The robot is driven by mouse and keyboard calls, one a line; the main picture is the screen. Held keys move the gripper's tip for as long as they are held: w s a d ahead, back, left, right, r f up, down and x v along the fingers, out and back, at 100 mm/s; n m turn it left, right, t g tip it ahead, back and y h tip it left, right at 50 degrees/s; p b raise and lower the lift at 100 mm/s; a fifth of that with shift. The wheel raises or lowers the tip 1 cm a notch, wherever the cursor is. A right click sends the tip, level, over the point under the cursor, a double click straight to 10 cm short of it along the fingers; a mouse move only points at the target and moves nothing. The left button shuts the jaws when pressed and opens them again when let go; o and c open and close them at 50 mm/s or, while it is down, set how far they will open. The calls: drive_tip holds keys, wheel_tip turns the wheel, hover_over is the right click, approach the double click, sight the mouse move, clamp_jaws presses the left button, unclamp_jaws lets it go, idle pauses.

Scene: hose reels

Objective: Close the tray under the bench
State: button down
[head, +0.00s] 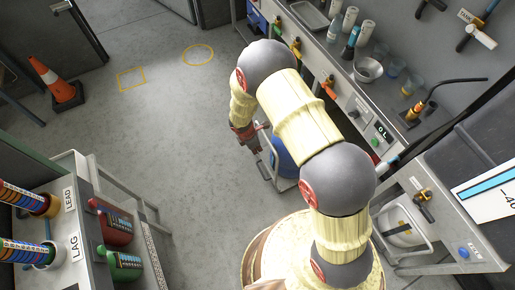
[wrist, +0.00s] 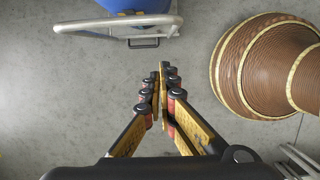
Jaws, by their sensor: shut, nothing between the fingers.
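The tray (head: 266,165) is a pale metal frame sticking out from under the bench (head: 345,105) into the aisle, with a blue rounded container (head: 284,152) on it. My arm hides part of both in the head view. In the wrist view the tray's pale front rail (wrist: 100,27) is at the top, with a dark handle (wrist: 144,43) on its near side and the blue container (wrist: 132,5) behind. My gripper (head: 243,135) is beside the tray's outer end in the head view. In the wrist view my gripper (wrist: 165,72) is shut and empty, apart from the handle.
Another pale frame (head: 403,236) with a white container is under the bench further right. A cart (head: 95,215) with red and green cans stands at the lower left. An orange cone (head: 60,88) stands at the far left. The grey floor (head: 185,150) between is clear.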

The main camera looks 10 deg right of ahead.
drive_tip(key=w+d+f+b, duration=0.1)
drive_tip(key=d+f+b, duration=0.2)
drive_tip(key=d+f, duration=0.2)
wheel_tip(320, 180, down, 2)
drive_tip(key=shift+w+f+b, duration=0.15)
drive_tip(key=shift+w+b, duration=0.05)
drive_tip(key=shift+b, duration=0.2)
drive_tip(key=shift+d, duration=0.2)
